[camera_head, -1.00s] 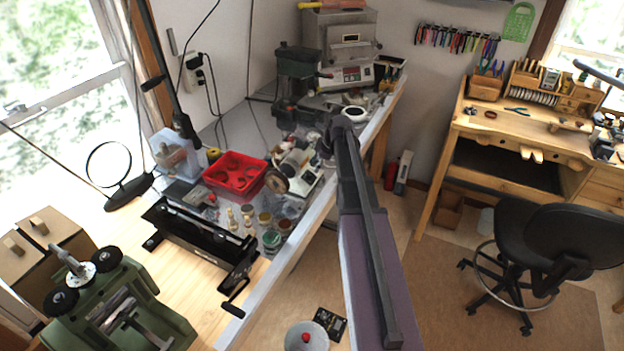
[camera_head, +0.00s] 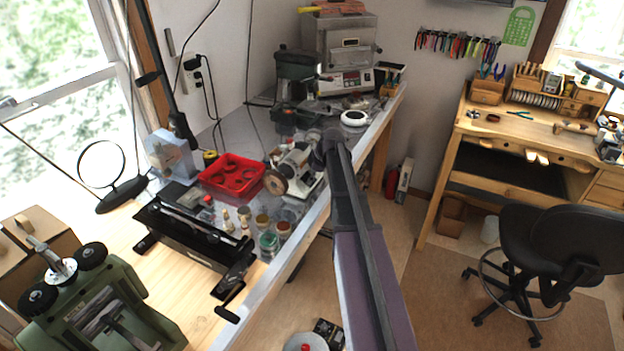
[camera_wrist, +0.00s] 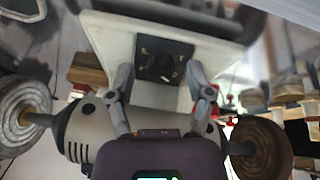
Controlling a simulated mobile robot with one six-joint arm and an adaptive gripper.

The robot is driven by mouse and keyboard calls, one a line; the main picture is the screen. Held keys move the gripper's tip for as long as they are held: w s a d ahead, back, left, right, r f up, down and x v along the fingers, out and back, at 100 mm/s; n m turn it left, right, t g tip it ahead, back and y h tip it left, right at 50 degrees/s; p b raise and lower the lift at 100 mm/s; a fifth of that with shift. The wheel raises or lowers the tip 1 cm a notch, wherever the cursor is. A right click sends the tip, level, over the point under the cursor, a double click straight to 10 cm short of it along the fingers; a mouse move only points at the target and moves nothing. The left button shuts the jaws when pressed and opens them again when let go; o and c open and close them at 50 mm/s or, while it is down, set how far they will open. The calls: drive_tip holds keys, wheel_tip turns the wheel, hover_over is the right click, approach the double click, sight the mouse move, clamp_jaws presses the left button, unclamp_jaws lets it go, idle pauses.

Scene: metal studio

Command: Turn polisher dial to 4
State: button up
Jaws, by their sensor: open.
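The polisher (camera_head: 297,165) is a pale bench motor with a brown buffing wheel, on the metal-topped bench. In the wrist view its grey motor body (camera_wrist: 85,132) lies across the picture, with a wheel at each end. A black square dial plate (camera_wrist: 163,60) with a dial in its middle sits on the white base. The dial's setting is too small to read. My gripper (camera_wrist: 160,78) is open and empty, its two fingers on either side of the dial plate. I cannot tell whether they touch it. In the head view my arm hides the gripper and the polisher's front.
A red tray (camera_head: 232,178) and several small jars stand left of the polisher. A kiln-like box (camera_head: 343,50) stands behind. A black tool (camera_head: 190,230) lies at the bench front. A wooden workbench (camera_head: 520,125) and black chair (camera_head: 545,240) are at right.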

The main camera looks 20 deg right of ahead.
idle(0.3)
clamp_jaws()
drive_tip(key=shift+m, duration=0.4)
drive_tip(key=m, duration=0.4)
drive_tip(key=shift+w+g, duration=0.1)
drive_tip(key=shift+g, duration=0.2)
drive_tip(key=m+y, duration=0.1)
drive_tip(key=m, duration=0.4)
drive_tip(key=shift+m, duration=0.3)
drive_tip(key=m, duration=0.6)
drive_tip(key=shift+y, duration=0.4)
drive_tip(key=m+b, duration=0.1)
drive_tip(key=m, duration=0.5)
drive_tip(key=shift+d, duration=0.1)
